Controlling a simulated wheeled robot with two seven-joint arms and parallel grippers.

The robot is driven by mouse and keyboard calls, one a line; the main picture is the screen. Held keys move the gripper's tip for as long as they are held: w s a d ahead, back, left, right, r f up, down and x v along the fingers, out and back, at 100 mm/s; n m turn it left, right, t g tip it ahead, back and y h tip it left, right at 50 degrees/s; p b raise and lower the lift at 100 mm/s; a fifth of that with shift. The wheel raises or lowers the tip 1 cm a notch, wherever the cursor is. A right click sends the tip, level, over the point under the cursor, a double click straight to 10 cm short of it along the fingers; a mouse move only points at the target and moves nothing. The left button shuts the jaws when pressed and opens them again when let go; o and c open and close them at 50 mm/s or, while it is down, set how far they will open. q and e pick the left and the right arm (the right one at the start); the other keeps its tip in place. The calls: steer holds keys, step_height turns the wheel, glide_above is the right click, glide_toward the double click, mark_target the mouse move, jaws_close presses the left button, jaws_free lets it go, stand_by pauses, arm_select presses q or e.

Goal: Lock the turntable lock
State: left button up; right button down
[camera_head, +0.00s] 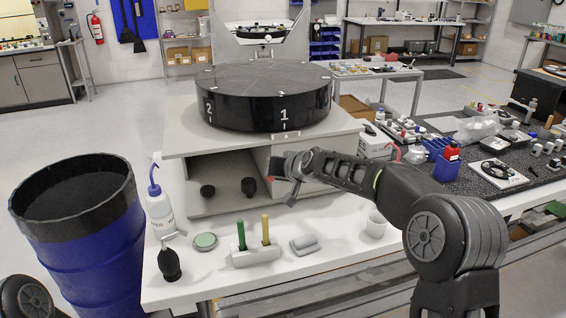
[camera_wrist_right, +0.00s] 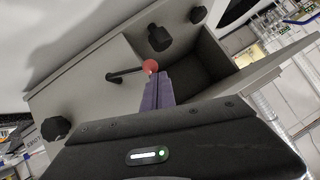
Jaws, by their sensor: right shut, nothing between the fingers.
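The turntable (camera_head: 262,95) is a thick black disc marked 1 and 2, on top of a grey box-like fixture (camera_head: 200,143). A dark lever with a red ball end (camera_wrist_right: 150,66) sticks out from the fixture's front in the right wrist view; I take it as the lock handle. My right gripper (camera_wrist_right: 158,84) is shut, with its fingertips right at the red ball. I cannot tell whether they touch it. In the head view my right gripper (camera_head: 282,170) is in front of the fixture and hides most of the lever. My left gripper is not in view.
Black knobs (camera_head: 248,187) sit in the fixture's open bay. On the white table in front are a wash bottle (camera_head: 160,212), a holder with green and yellow sticks (camera_head: 255,256), a grey block (camera_head: 305,244) and a white cup (camera_head: 376,224). A blue bin (camera_head: 85,245) stands left.

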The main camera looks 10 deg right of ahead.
steer(key=w+a+r+v, duration=0.1)
steer(key=r+v, duration=0.1)
steer(key=v, duration=1)
steer(key=shift+r+b, duration=0.25)
steer(key=shift+b, duration=0.2)
steer(key=shift+d, duration=0.1)
steer(key=shift+s, duration=0.1)
